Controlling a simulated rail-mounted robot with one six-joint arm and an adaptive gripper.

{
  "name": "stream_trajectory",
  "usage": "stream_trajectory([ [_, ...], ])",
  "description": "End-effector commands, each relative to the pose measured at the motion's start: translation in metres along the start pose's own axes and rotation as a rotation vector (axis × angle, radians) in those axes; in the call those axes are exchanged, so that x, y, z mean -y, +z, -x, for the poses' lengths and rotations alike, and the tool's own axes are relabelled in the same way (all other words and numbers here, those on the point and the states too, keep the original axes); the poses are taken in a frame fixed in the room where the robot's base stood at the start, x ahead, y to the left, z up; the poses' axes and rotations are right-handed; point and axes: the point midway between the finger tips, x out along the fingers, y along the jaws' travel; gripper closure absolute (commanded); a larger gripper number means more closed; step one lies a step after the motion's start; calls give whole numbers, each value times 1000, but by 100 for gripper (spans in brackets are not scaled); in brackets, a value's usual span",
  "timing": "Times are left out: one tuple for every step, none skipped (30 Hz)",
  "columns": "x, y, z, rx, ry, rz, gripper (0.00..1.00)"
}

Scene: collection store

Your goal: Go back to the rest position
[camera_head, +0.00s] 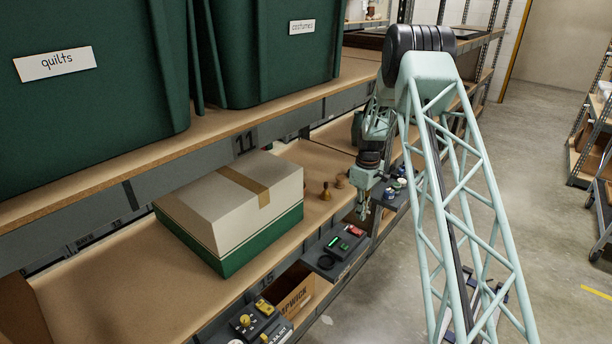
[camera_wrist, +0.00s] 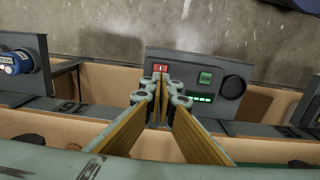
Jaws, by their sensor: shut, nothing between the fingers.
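Just beyond the tips, the panel (camera_wrist: 182,60) carries a red switch (camera_wrist: 160,68), a green button (camera_wrist: 205,77), a lit green display (camera_wrist: 200,98) and a round black part (camera_wrist: 232,87). I cannot tell from these views whether the tips touch the panel.
A cream and green box (camera_head: 232,205) stands on the middle shelf, with small brown objects (camera_head: 325,192) beside it. Green bins labelled quilts (camera_head: 90,110) and costumes (camera_head: 270,60) stand above. Another panel (camera_head: 262,322) sits at the front. The floor aisle (camera_head: 540,140) on the right is open.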

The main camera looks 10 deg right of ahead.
Motion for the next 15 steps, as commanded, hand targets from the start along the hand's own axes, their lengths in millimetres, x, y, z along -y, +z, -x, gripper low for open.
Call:
stream_trajectory([
  [0, 0, 0, 0, 0, 0, 100],
  [0, 0, 1, 0, 0, 0, 100],
  [0, 0, 2, -1, 1, -1, 100],
  [1, 0, 3, -1, 1, -1, 100],
  [1, 0, 5, -1, 2, -2, 100],
  [2, -1, 8, -2, 3, -4, 100],
  [3, -1, 10, -3, 4, -5, 100],
  [3, -1, 14, -4, 5, -7, 100],
  [5, -2, 19, -5, 6, -10, 100],
  [6, -2, 23, -6, 7, -12, 100],
  [8, -2, 27, -6, 8, -14, 100],
  [10, -2, 34, -8, 10, -17, 100],
  [12, -3, 39, -9, 11, -20, 100],
  [14, -3, 45, -10, 13, -23, 100],
  [17, -3, 53, -12, 15, -29, 100],
])
